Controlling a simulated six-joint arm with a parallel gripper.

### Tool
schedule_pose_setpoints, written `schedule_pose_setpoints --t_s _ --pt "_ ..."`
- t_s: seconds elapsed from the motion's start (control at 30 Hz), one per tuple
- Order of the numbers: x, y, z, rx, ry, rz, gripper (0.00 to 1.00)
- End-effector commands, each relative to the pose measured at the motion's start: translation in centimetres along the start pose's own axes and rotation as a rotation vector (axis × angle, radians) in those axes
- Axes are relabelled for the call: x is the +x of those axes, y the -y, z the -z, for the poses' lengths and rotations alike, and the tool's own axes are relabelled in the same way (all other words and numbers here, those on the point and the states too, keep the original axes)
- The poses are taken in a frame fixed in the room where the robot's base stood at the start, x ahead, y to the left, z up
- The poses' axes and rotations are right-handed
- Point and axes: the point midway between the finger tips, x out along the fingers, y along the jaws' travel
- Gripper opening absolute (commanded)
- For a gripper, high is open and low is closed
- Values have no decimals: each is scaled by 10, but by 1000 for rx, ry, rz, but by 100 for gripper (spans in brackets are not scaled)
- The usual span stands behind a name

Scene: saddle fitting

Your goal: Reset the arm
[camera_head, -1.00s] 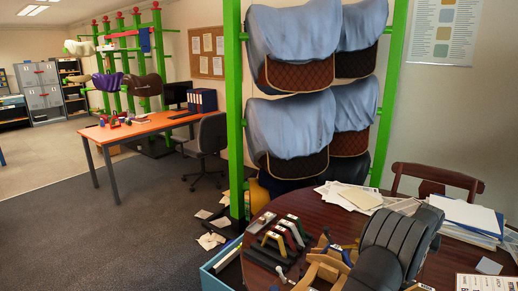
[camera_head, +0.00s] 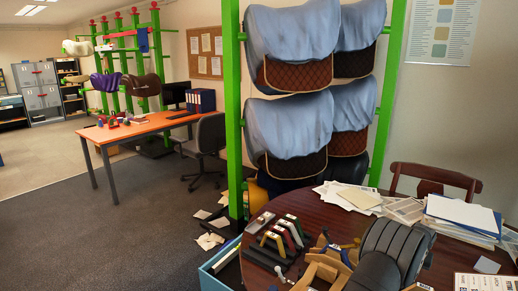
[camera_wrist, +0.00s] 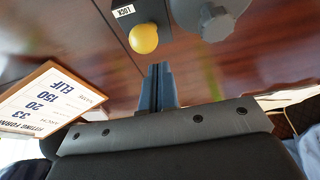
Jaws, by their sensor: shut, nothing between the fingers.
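My gripper (camera_wrist: 158,86) shows in the wrist view as two blue-grey fingers pressed together, with nothing between them. It points toward the dark red-brown wooden table (camera_wrist: 210,70). A yellow knob (camera_wrist: 144,38) on a dark strip with a LOCK label lies just beyond the fingertips, slightly left. A grey knob (camera_wrist: 215,20) is to the right of it. I cannot make out my gripper in the head view, where the round table (camera_head: 285,207) fills the lower right.
A fitting form (camera_wrist: 45,100) lies at the wrist view's left. A green rack (camera_head: 233,110) with covered saddles stands behind.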

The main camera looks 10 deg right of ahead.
Motion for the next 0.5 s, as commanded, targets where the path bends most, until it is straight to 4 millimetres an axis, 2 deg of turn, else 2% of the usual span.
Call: schedule_pose_setpoints --t_s 0.33,0.5 --pt "-1 0 0 0 0 0 0" --pt "-10 0 9 1 -2 0 0"
